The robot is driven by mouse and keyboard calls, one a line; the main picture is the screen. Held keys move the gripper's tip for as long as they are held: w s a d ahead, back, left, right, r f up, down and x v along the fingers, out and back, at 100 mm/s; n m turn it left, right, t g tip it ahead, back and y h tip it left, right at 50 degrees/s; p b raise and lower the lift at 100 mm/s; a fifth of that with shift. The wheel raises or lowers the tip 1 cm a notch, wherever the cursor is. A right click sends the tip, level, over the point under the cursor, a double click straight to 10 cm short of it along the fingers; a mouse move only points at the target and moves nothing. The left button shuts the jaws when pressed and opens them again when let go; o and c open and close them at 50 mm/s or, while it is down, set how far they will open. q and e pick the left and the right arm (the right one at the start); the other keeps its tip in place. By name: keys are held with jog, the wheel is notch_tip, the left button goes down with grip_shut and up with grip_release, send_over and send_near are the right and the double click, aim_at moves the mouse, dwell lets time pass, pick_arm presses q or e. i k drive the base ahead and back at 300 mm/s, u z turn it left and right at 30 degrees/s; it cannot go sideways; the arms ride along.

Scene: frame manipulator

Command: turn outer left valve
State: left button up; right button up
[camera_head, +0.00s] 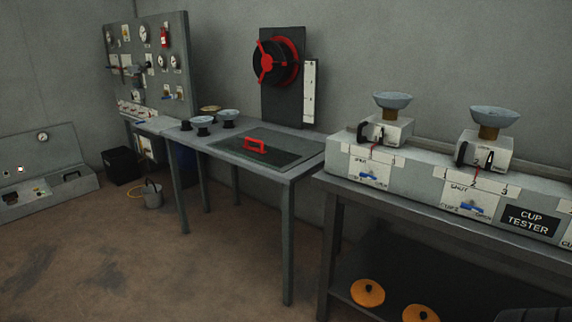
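Several valve-like parts show, and I cannot tell which one is the outer left valve. A blue handle (369,176) sits on a white label plate at the left of the front of the grey cup tester bench. A second blue handle (471,208) sits on the plate to its right. A grey panel (150,62) at the left carries gauges and small fittings, too small to make out.
A grey table (288,178) with a red handle (256,145) on a dark plate and several bowls stands in the middle. Two bowl-topped testers (385,132) (486,152) stand on the right bench. A bucket (152,195) and a black bin (122,165) are on the floor. The floor in front is clear.

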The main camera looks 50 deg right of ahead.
aim_at(368, 175)
jog(key=z, duration=0.35)
jog(key=i, duration=1.3)
jog(key=z, duration=0.95)
